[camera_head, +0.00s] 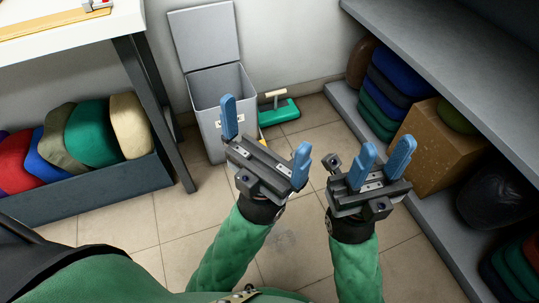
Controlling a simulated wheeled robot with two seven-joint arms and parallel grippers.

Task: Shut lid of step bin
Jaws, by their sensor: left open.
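The grey step bin (211,122) stands against the back wall, left of centre. Its lid (204,38) is up, nearly upright against the wall, and the bin's mouth is uncovered. My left gripper (265,130) is open and empty, its blue fingers wide apart. In the picture it overlaps the bin's front right side; I cannot tell whether it touches. My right gripper (384,152) is empty, right of the bin, with a smaller gap between its fingers. The lower part of the bin is partly hidden by the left gripper.
A grey shelf (450,75) with folded bundles and a brown box (432,143) lines the right.

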